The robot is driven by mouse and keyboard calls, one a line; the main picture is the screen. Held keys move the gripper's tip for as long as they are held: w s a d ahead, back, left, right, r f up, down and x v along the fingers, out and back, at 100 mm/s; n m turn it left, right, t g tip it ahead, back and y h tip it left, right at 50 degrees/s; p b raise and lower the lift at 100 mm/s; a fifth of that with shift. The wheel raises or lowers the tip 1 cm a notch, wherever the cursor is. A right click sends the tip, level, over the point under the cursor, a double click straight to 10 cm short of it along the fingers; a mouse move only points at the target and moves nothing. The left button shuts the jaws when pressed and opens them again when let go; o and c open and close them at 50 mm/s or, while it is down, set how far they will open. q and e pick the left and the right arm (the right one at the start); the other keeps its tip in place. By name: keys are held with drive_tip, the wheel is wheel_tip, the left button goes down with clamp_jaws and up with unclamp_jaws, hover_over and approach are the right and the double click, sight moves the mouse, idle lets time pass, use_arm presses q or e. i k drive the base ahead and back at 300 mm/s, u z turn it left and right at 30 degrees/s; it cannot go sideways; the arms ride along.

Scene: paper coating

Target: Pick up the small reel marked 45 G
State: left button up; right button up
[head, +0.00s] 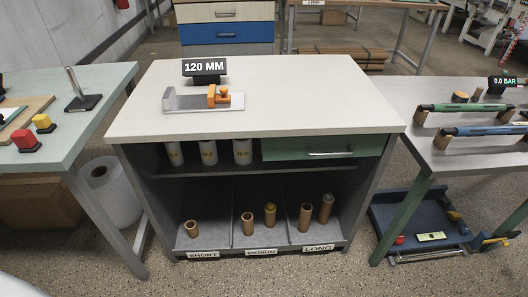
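Three small white reels with yellowish markings stand side by side on the upper shelf of the central cabinet: a left reel (174,153), a middle reel (208,152) and a right reel (242,151). Their markings are too small and blurred to read, so I cannot tell which one is marked 45 G. The worktop's front edge hides their tops. Neither of my grippers is in view.
A green drawer (320,147) closes the shelf's right side. Brown tubes stand in lower bins labelled SHORT (203,254), MEDIUM (261,252) and LONG (318,247). The worktop (290,100) carries a gauge reading 120 MM (204,67) and is otherwise mostly clear. Side tables flank the cabinet.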

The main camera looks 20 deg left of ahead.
sight(243, 147)
drive_tip(key=z, duration=0.3)
drive_tip(key=k, duration=0.85)
drive_tip(key=u, duration=1.15)
drive_tip(key=i, duration=0.5)
drive_tip(key=u, duration=0.05)
